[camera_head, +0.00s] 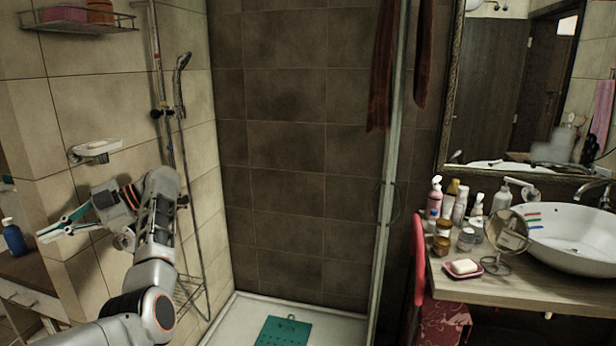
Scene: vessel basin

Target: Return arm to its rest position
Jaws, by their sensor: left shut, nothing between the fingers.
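My left arm (152,270) comes in from the bottom left and bends up, with its wrist raised in front of the tiled wall. Its gripper (44,236) points left, with teal and white fingers, and is shut with nothing in it. The gripper is apart from the blue bottle (13,237) at the left edge in the picture. My right gripper is not in view.
A soap dish (95,149) and a shower hose (193,200) are on the wall by the arm. A teal mat (283,331) lies on the shower floor. At right, a counter (505,287) holds a basin (575,238), several bottles and a round mirror (507,232).

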